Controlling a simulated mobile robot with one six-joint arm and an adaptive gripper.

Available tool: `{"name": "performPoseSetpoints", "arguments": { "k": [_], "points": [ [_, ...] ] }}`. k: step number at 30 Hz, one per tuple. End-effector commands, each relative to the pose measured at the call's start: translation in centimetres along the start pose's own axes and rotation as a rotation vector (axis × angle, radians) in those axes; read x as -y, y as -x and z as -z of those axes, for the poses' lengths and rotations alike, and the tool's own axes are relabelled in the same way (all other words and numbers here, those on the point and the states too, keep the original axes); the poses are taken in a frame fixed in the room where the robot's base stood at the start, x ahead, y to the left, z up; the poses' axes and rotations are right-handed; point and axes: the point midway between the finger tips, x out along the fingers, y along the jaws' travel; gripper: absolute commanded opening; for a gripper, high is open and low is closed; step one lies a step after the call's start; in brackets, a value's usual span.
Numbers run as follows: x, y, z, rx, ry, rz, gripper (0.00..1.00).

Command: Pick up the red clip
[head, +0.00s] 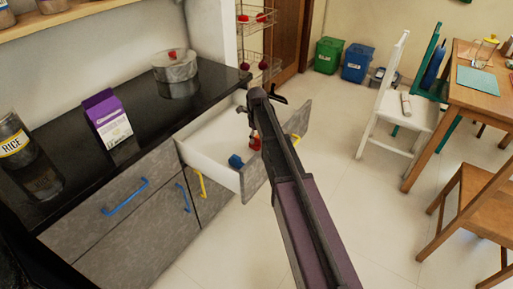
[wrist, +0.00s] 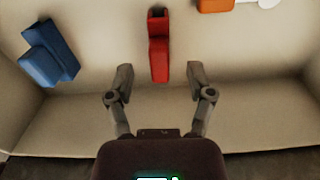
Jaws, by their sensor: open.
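The red clip (wrist: 159,48) lies on the floor of an open drawer, seen in the wrist view just beyond and between my gripper's fingertips. It also shows in the head view (head: 255,144), low in the drawer and partly hidden by my arm. My gripper (wrist: 158,78) is open and empty, with one finger to each side of the clip's near end. In the head view my gripper is mostly hidden behind my arm. The open drawer (head: 212,172) has pale inner walls and a grey front.
A blue clip (wrist: 50,53) lies left of the red clip in the drawer. An orange object (wrist: 214,5) with a white part is at the top right. A black counter (head: 140,155) holds a pot (head: 177,70), a purple carton (head: 107,118) and a rice jar (head: 14,137).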

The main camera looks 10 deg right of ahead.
Motion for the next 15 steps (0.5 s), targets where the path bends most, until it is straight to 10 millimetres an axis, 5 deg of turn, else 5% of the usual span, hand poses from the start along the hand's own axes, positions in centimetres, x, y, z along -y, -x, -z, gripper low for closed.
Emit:
{"name": "performPoseSetpoints", "arguments": {
  "k": [15],
  "points": [
    [0.0, -3.0, 0.0, 0.000, 0.000, 0.000, 0.69]
  ]
}}
